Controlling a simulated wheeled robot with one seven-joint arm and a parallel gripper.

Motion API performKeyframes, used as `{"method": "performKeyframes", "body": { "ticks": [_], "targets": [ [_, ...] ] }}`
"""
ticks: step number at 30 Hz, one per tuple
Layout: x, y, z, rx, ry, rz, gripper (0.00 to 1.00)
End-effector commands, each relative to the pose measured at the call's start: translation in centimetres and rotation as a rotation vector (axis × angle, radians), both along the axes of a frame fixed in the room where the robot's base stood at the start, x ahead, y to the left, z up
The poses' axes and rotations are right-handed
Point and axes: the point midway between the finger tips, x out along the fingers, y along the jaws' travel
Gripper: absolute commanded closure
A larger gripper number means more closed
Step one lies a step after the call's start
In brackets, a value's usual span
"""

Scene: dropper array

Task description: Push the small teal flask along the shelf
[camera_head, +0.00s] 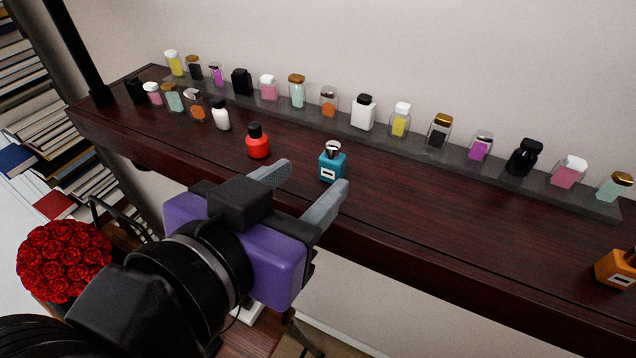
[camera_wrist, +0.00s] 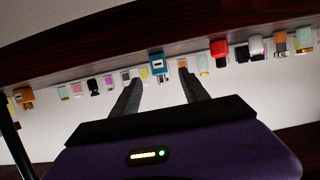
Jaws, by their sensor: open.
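The small teal flask (camera_head: 332,164) stands upright near the front edge of the dark wooden shelf (camera_head: 430,228). It has a white label on its front and a dark and silver top. My gripper (camera_head: 306,188) is open and empty, in front of the shelf and just short of the flask. The flask lies beyond the fingertips, apart from them as far as I can tell. In the wrist view the teal flask (camera_wrist: 158,66) appears past the two fingers, between their tips (camera_wrist: 160,80).
A red bottle (camera_head: 257,142) stands left of the flask, and a white bottle (camera_head: 220,116) further left. An orange bottle (camera_head: 616,268) stands at the far right. Several small bottles line a raised ledge (camera_head: 400,150) behind. The shelf right of the flask is clear up to the orange bottle.

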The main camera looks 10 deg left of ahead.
Motion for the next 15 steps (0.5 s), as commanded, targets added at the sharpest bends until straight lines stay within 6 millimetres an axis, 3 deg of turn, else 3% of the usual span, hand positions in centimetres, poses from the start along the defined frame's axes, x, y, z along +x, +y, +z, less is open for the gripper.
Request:
{"method": "performKeyframes", "body": {
  "ticks": [5, 15],
  "targets": [
    [0.9, -0.5, -0.7, 0.01, 0.012, -0.009, 0.47],
    [5.2, -2.1, -2.3, 0.009, 0.012, -0.008, 0.47]
  ]
}}
